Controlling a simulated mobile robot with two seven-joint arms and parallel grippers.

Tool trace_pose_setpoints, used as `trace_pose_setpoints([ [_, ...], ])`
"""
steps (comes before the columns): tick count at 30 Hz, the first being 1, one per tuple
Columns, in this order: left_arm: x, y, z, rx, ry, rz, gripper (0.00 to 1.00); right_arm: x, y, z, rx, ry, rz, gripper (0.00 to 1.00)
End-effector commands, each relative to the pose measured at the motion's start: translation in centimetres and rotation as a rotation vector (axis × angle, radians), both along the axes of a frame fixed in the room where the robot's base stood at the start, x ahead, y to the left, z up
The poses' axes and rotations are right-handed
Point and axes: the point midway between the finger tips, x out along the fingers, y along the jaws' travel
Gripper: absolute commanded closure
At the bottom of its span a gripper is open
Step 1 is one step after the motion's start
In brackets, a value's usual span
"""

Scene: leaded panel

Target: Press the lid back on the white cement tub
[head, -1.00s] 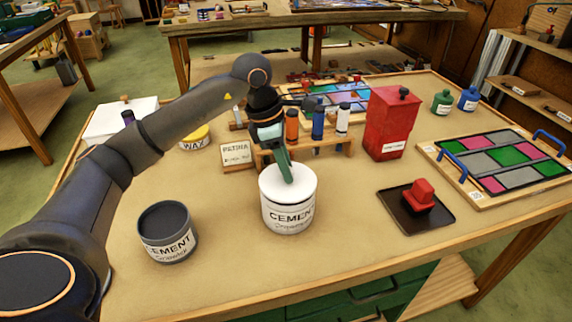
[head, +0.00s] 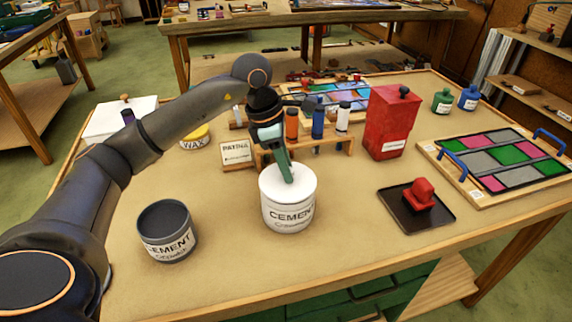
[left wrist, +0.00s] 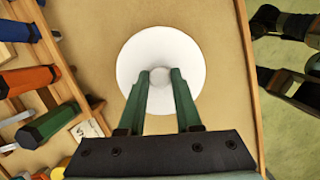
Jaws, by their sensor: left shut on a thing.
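The white cement tub (head: 287,217) stands upright near the middle of the table. Its white lid (head: 303,182) lies over the tub's mouth and looks level. I cannot tell whether it is pressed fully down. My left gripper (head: 287,178) reaches down onto the lid from above, its green fingers shut on the lid's small round knob. In the left wrist view the fingertips (left wrist: 161,76) sit on both sides of the knob at the centre of the white lid (left wrist: 187,52). The lid hides the tub there.
A dark grey cement tub (head: 167,232) stands to the left. Behind are a wooden rack (head: 337,144) of bottles, a patina box (head: 236,154) and a red canister (head: 392,124). A red block on a dark tray (head: 398,214) lies right. The table's front is clear.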

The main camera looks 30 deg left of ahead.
Motion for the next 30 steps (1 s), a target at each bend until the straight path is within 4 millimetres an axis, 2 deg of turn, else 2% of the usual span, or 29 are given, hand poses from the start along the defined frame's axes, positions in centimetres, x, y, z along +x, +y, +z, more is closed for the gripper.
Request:
trace_pose_setpoints([
  [7, 0.01, 0.0, 0.03, -0.001, -0.001, 0.0, 1.0, 0.01, 0.0, 0.0, 0.0, 0.0, 0.0, 0.37],
  [8, 0.01, 0.0, 0.03, -0.001, -0.001, 0.0, 0.64, 0.02, 0.0, 0.01, 0.0, 0.0, 0.0, 0.37],
  [16, 0.01, 0.0, 0.02, 0.0, 0.0, 0.0, 0.33, 0.01, 0.0, 0.0, 0.0, 0.0, 0.0, 0.37],
  [30, -0.01, -0.01, -0.01, 0.0, 0.0, 0.0, 0.32, 0.01, 0.0, 0.0, 0.0, 0.0, 0.0, 0.37],
])
